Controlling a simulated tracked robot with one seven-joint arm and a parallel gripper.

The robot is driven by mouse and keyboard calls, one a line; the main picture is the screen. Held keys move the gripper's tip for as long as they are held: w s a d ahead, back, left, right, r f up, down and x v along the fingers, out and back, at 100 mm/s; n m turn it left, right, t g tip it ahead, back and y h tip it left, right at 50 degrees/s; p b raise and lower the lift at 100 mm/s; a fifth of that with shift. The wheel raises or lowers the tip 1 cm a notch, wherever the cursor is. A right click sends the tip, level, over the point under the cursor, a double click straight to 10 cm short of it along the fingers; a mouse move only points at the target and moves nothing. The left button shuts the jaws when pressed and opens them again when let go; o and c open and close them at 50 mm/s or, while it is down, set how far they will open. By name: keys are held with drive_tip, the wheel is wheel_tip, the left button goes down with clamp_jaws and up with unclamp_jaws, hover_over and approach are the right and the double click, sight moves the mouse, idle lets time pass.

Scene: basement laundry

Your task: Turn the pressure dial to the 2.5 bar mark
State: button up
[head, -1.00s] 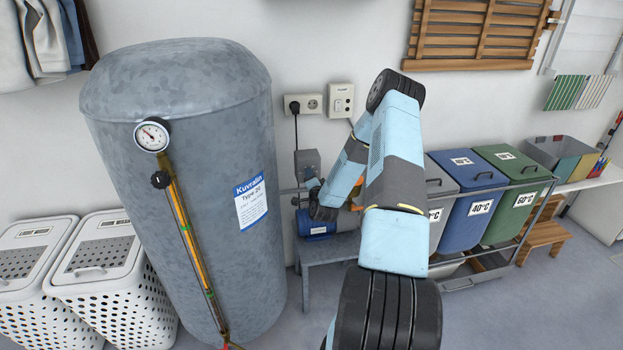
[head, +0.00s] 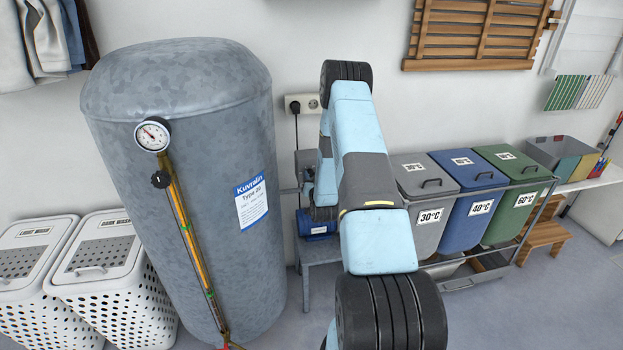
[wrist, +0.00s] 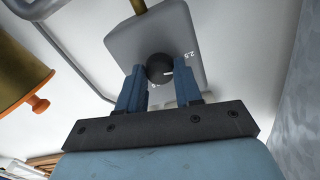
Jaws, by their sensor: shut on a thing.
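The pressure dial (wrist: 158,66) is a round dark knob on the face of a grey box. A white 2.5 mark (wrist: 190,55) is printed to the right of it and slightly up. A short white line on the knob's right side points roughly rightward, a little below the 2.5 mark. Another white mark below the knob is partly hidden. My gripper (wrist: 159,76) has its two blue fingers on either side of the knob and is shut on it. In the head view my own arm hides the gripper and dial; part of the grey box (head: 306,160) shows.
A grey tank (head: 120,220) with a round gauge (head: 152,136) stands left of my arm. A blue pump (head: 318,222) sits on a low stand below the box. Lidded bins (head: 468,208) stand in a rack on the right. A brass-coloured part (wrist: 25,70) is at left in the wrist view.

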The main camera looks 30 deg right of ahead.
drive_tip(key=shift+s+f+n, duration=0.1)
drive_tip(key=shift+f+n, duration=0.1)
drive_tip(key=shift+n, duration=0.9)
drive_tip(key=o, duration=1)
drive_tip(key=shift+r, duration=0.15)
drive_tip(key=shift+o, duration=0.2)
drive_tip(key=v, duration=1.3)
drive_tip(key=shift+s, duration=0.3)
drive_tip(key=shift+a, duration=0.1)
